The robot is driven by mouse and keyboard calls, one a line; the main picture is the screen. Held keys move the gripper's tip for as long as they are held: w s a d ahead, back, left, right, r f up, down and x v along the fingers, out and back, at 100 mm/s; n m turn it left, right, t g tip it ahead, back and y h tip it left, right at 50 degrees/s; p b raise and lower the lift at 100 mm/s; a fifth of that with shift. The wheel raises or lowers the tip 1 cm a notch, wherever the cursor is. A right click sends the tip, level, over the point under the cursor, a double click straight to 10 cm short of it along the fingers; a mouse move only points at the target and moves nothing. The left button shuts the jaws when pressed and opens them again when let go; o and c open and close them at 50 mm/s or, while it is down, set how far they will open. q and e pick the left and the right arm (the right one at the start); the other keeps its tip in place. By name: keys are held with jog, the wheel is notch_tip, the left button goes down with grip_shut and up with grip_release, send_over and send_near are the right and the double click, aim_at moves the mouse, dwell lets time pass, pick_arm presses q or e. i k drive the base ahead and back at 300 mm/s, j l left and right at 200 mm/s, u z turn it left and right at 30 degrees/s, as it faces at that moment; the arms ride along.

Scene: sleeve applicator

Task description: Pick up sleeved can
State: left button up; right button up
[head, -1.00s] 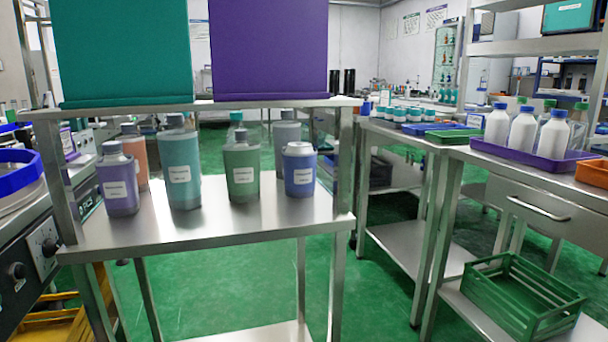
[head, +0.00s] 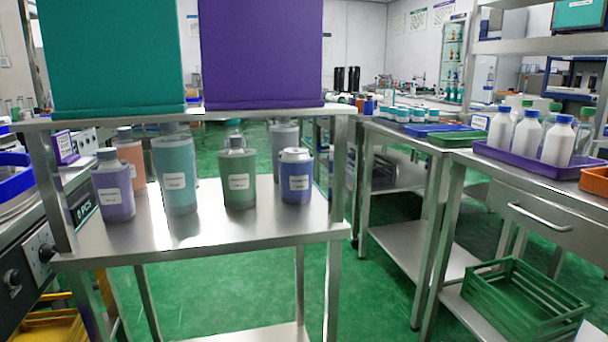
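A short can-like container with a blue sleeve, a white label and a silvery top (head: 296,178) stands upright at the right end of the row on the steel table shelf (head: 225,232). Left of it stand a green sleeved bottle (head: 239,180), a taller teal one (head: 177,180) and a purple one (head: 114,192). An orange container (head: 130,155) and a grey one (head: 284,133) stand partly hidden behind them. Neither of my grippers is in view.
An upper shelf with a teal panel (head: 110,55) and a purple panel (head: 262,50) overhangs the row. Steel posts flank it. On the right, a table holds white bottles (head: 528,138) in a purple tray; a green crate (head: 515,298) sits below. The shelf's front strip is bare.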

aim_at(295, 165)
jog(key=i+l, duration=0.1)
jog(key=l, duration=0.2)
jog(key=i+l, duration=0.25)
jog(key=l, duration=0.3)
jog(key=i+l+u, duration=0.1)
jog(key=u, duration=0.35)
jog(key=l+u, duration=0.45)
jog(key=j+u, duration=0.1)
jog(key=u, duration=0.55)
